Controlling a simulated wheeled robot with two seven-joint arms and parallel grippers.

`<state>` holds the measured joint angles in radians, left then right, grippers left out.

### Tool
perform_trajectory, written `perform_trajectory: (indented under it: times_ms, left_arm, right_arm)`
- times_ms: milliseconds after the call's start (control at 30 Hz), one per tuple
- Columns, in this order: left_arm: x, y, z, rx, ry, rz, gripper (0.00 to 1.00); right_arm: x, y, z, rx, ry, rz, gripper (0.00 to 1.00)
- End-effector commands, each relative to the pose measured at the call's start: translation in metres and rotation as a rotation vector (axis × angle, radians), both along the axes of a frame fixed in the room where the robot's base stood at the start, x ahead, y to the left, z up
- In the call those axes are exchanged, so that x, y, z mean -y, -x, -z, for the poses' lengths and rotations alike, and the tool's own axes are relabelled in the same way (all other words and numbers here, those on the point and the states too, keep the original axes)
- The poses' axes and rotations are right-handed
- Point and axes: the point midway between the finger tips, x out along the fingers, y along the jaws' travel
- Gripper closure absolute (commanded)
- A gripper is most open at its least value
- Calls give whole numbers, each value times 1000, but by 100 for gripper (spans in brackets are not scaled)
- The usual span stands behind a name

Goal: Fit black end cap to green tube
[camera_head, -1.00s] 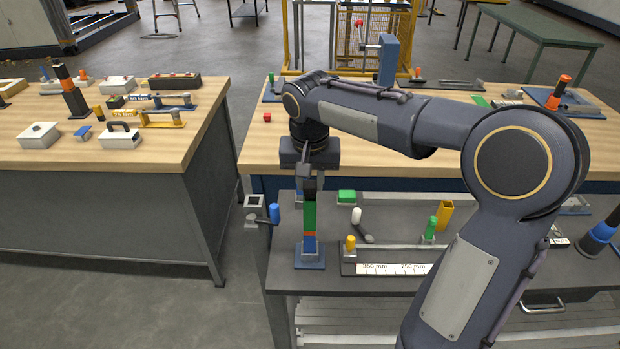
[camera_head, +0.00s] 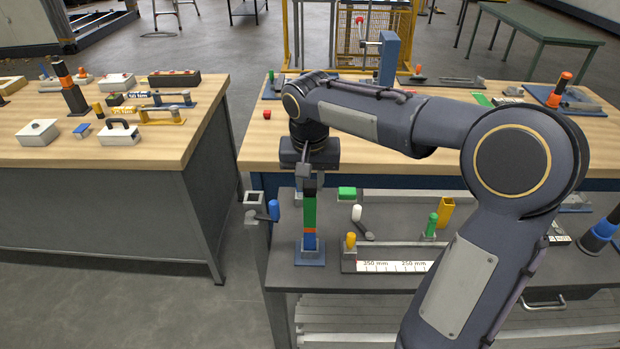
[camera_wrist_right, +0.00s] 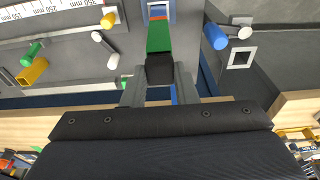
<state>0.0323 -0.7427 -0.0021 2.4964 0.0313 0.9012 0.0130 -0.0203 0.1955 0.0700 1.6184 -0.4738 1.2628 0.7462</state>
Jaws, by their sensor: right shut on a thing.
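The green tube (camera_head: 310,210) stands upright in a blue-based stand (camera_head: 309,254) on the low grey bench, with an orange band and a blue section below the green. The black end cap (camera_head: 310,183) is at the top of the green tube, in line with it. My right gripper (camera_head: 311,176) points down, shut on the black end cap. In the right wrist view the cap (camera_wrist_right: 160,69) sits between the two fingers (camera_wrist_right: 160,82), against the end of the green tube (camera_wrist_right: 158,37). Whether it is fully seated cannot be told. My left gripper is not in view.
A blue-handled lever (camera_head: 273,210) and square frame are left of the stand. A yellow-topped post (camera_head: 350,241) and rail are close on its right. A green block (camera_head: 346,192), white-ended lever (camera_head: 357,214) and yellow tube (camera_head: 445,212) stand further right. The wooden table (camera_head: 257,150) is behind.

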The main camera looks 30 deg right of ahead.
Motion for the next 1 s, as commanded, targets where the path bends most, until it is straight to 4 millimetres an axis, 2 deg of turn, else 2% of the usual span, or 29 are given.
perform_trajectory:
  times_ms: [233,267,433,633,833,1000]
  left_arm:
    - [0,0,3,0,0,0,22]
    - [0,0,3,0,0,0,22]
    - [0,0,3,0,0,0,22]
    - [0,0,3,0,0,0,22]
    - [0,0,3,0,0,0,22]
    - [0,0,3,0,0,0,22]
  right_arm:
    - [0,0,4,0,0,0,95]
    - [0,0,4,0,0,0,73]
    - [0,0,4,0,0,0,50]
    - [0,0,4,0,0,0,48]
    - [0,0,4,0,0,0,24]
    - [0,0,4,0,0,0,23]
